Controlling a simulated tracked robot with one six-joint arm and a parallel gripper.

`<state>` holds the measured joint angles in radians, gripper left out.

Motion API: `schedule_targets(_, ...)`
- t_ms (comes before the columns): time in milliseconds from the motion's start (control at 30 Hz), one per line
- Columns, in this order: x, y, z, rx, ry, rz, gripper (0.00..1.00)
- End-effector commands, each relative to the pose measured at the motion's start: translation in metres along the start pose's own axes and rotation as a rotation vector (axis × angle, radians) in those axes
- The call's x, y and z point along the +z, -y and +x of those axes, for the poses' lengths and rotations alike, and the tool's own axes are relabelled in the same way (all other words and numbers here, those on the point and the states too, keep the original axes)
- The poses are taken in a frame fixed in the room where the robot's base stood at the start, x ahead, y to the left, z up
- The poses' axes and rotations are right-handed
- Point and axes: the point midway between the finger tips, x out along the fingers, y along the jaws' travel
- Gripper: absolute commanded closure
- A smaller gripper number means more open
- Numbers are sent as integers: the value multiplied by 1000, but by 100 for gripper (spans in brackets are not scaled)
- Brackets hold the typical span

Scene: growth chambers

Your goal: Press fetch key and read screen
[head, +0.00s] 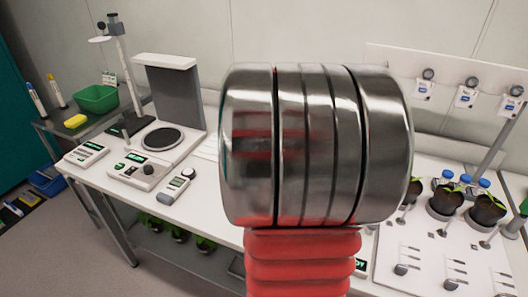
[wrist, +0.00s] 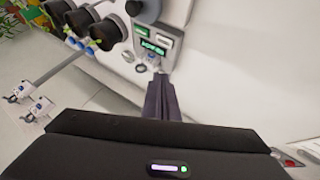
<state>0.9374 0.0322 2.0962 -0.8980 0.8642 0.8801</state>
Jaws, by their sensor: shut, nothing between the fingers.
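The screen text is too small to read there. Round keys or knobs (wrist: 140,67) sit at its near edge; I cannot tell which is the fetch key. My gripper (wrist: 161,78) is shut and empty, its tips close to that near edge. Whether they touch is unclear. In the head view my arm hides the gripper and most of the bench centre; a green screen (head: 361,266) ending in "DY" peeks out beside the arm.
A white bench (head: 200,205) carries a balance-like instrument (head: 162,140), small screened devices (head: 140,171) and a handheld meter (head: 173,190) at left. Potted plants (head: 487,209) and a white panel with small tools (head: 440,250) stand at right. A green basket (head: 97,98) is far left.

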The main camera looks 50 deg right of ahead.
Motion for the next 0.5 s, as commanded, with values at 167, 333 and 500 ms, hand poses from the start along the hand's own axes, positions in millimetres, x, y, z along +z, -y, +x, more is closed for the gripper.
schedule_targets(167, -11, -40, 48, 96, 23, 80, 100)
schedule_targets(333, -14, -53, 62, 126, 25, 107, 100)
schedule_targets(500, -14, -53, 62, 126, 24, 106, 100)
